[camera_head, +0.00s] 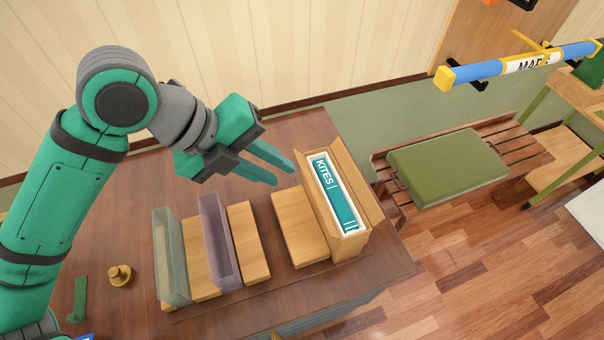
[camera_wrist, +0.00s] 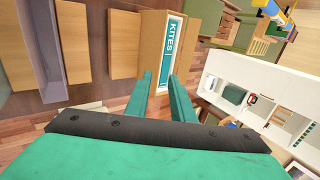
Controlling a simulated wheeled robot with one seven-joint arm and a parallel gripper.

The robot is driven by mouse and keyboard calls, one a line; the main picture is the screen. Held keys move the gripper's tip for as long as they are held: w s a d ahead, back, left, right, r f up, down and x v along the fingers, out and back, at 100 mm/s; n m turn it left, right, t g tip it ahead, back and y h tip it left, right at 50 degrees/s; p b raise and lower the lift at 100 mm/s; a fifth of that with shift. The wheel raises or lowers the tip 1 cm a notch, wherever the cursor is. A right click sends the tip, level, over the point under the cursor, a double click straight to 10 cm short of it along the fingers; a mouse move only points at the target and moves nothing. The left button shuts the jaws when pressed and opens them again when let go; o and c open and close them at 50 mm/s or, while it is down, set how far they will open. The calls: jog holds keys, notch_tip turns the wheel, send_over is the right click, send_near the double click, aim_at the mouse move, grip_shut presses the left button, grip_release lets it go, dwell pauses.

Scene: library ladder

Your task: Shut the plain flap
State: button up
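A pale wooden case (camera_head: 350,246) stands open at the top on the dark table, with a teal-and-white "KITES" book (camera_head: 336,196) inside. Plain wooden sides rise around the book; a plain slanted wooden piece (camera_head: 360,180) lines its right side. Which piece is the plain flap I cannot tell for sure. My gripper (camera_head: 284,174) is open and empty, just left of the case's upper end and above the table. In the wrist view its two fingers (camera_wrist: 160,82) point at the case (camera_wrist: 152,50), apart, with the book (camera_wrist: 172,45) showing beyond them.
Left of the case are flat wooden blocks (camera_head: 299,230), a purple-grey upright holder (camera_head: 216,240) and a grey-green one (camera_head: 170,256). A brass knob (camera_head: 121,275) stands at the table's left. A bench with a green cushion (camera_head: 446,166) stands to the right.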

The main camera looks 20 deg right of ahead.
aim_at(311, 189)
jog(key=x, duration=1)
jog(key=shift+d+f, duration=0.2)
jog(key=shift+f, duration=0.1)
jog(key=shift+w, duration=0.1)
grip_shut()
